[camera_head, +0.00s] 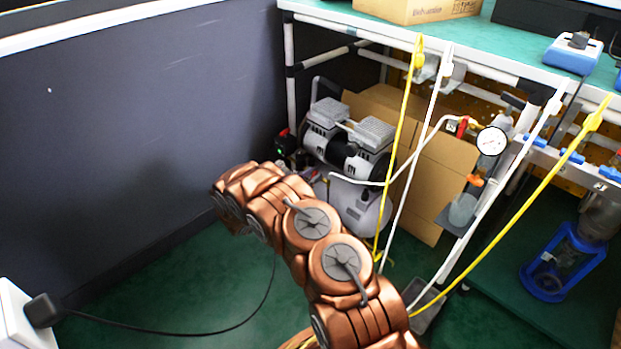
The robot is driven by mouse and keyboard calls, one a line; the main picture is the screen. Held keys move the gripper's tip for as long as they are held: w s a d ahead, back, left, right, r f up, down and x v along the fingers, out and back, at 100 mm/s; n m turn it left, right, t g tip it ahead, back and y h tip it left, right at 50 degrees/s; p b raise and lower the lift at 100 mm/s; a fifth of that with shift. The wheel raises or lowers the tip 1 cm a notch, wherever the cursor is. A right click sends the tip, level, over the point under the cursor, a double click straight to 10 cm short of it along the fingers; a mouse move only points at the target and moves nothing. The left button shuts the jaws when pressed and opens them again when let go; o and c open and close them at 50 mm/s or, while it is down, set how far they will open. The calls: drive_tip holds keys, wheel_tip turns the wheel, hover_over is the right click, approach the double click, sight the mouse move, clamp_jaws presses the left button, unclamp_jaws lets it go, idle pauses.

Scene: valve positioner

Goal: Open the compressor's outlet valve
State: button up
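The compressor (345,153) stands on the floor under the bench, with two silver finned heads, a dark motor between them and a grey tank (362,212) below. A dark part with a small green light and a bit of red (284,135) shows at its left; I cannot tell if this is the outlet valve. A red fitting (462,125) sits on the white tube beside a round gauge (491,141), on the bench frame at right. My copper arm reaches up-left from the bottom, covering the compressor's lower left. I cannot make out my gripper.
The green-topped bench (480,36) has white frame posts. Yellow hoses (404,115) and white hoses hang in front of the compressor. A cardboard sheet (430,160) stands behind. A dark wall (130,130) is at left. A black cable (150,333) crosses the open green floor.

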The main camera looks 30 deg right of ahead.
clamp_jaws()
drive_tip(key=shift+m, duration=0.4)
drive_tip(key=m+g+p, duration=0.1)
drive_tip(key=m+g, duration=0.1)
drive_tip(key=m, duration=0.2)
drive_tip(key=shift+s+m+g+p, duration=0.1)
drive_tip(key=shift+m+g+p, duration=0.25)
drive_tip(key=shift+m+g, duration=0.05)
drive_tip(key=m+g, duration=0.1)
drive_tip(key=m, duration=0.2)
drive_tip(key=m+g+y, duration=0.1)
drive_tip(key=m, duration=0.1)
drive_tip(key=shift+s+f+m+g+p, duration=0.1)
drive_tip(key=shift+m+g+p, duration=0.2)
drive_tip(key=shift+m, duration=0.1)
drive_tip(key=m+g+y, duration=0.1)
drive_tip(key=m, duration=0.2)
drive_tip(key=m+g+y+p, duration=0.1)
drive_tip(key=m, duration=0.2)
drive_tip(key=shift+s+f+m+y+p, duration=0.15)
drive_tip(key=shift+m+y+p, duration=0.6)
drive_tip(key=shift+m, duration=1.15)
drive_tip(key=shift+y, duration=0.25)
drive_tip(key=shift+a, duration=0.1)
